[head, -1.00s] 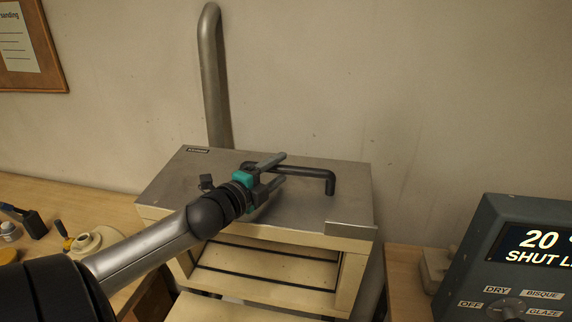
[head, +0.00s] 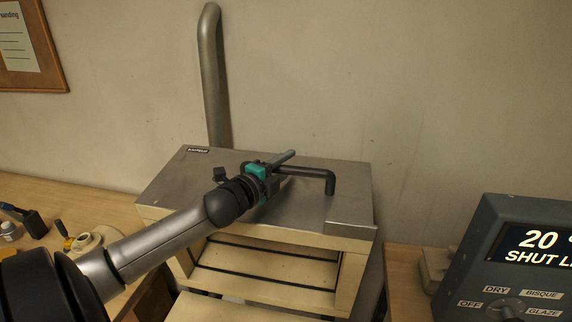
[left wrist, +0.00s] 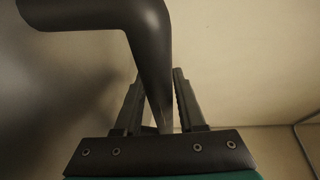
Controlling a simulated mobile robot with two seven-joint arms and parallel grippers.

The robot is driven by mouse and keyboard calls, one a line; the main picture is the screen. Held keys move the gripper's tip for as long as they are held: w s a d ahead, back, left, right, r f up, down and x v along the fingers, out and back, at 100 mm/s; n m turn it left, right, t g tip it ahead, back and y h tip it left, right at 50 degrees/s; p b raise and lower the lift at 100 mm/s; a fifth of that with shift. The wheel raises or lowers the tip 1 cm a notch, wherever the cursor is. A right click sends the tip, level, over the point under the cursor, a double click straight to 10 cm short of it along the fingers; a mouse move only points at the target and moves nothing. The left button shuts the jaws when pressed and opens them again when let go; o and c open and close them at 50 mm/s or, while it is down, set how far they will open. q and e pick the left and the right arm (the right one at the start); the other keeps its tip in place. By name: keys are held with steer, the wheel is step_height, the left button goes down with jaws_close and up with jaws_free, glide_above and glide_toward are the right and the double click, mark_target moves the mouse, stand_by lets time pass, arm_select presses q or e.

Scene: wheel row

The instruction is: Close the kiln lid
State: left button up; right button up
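The kiln (head: 265,255) has a grey metal lid (head: 305,212) with a cream underside, its top seen from above. A cream-lined opening shows below the lid's front edge. A black bar handle (head: 331,184) stands on the lid. My left gripper (head: 284,168) is at this handle, with one finger on each side of the bar. In the left wrist view, the handle (left wrist: 150,50) runs between the two fingers (left wrist: 159,88) and fills nearly all the space between them, so they look shut on it. The far finger is partly hidden in the head view. My right gripper is out of view.
A control box (head: 500,215) at the right has a display reading "20" and "SHUT L", cut off by the edge. A metal pipe (head: 214,90) rises behind the kiln against the wall. Small items lie on the left wooden bench (head: 60,190).

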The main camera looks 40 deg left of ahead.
arm_select(q)
jaws_close()
stand_by(1.1)
